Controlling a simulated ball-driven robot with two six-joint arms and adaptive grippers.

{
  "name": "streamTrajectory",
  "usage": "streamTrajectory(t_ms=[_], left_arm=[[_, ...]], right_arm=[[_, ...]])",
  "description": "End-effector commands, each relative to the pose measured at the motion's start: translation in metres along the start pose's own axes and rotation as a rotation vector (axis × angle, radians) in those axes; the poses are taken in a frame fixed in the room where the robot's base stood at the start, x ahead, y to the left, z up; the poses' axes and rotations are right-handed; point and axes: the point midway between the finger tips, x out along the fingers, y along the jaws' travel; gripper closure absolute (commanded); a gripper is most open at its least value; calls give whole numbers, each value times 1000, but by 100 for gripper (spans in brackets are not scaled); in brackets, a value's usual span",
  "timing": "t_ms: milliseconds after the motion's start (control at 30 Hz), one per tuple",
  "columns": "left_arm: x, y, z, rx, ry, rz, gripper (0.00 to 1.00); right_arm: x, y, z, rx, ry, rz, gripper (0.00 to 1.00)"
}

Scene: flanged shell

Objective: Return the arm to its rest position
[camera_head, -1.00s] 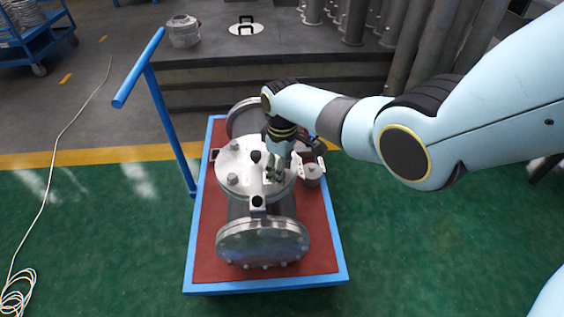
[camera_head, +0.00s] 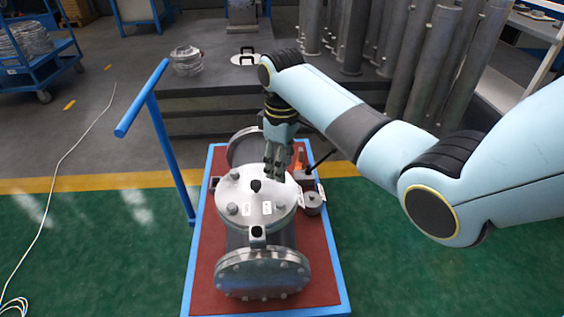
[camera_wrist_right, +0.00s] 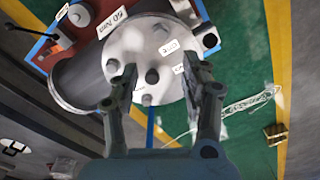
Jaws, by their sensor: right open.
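My right arm (camera_head: 385,143) comes in from the right in the head view. Its gripper (camera_head: 275,168) points down above the far edge of the flanged shell's round top cover (camera_head: 240,208). The right wrist view shows the right gripper (camera_wrist_right: 165,80) with its two fingers apart and nothing between them but the view of the cover (camera_wrist_right: 128,72) below. The cover carries a dark knob (camera_head: 256,186), bolts and small white labels. The flanged shell (camera_head: 262,275) lies on a red-topped blue cart. My left gripper is not in view.
The cart (camera_head: 325,278) has an upright blue handle (camera_head: 152,98) at left. A small grey part (camera_head: 313,203) and an orange item (camera_head: 300,160) sit right of the shell. Grey pipes (camera_head: 420,75) stand behind. Green floor (camera_head: 385,265) is clear at right.

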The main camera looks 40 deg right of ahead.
Motion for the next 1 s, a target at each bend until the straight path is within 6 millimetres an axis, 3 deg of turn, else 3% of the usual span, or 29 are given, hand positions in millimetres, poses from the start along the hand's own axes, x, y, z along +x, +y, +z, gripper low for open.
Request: streamTrajectory(t_ms=[367, 467, 533, 667, 800, 1000], left_arm=[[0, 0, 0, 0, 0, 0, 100], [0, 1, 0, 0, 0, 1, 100], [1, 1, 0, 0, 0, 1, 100], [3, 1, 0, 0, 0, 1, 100], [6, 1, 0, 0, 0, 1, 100], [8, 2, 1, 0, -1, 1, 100]], right_arm=[[1, 0, 0, 0, -1, 0, 54], [13, -6, 12, 0, -23, -12, 54], [33, -18, 30, -1, -60, -35, 54], [93, -54, 92, 4, -182, -104, 54], [171, -96, 172, 44, -277, -138, 54], [268, -160, 298, 146, -329, -113, 54]])
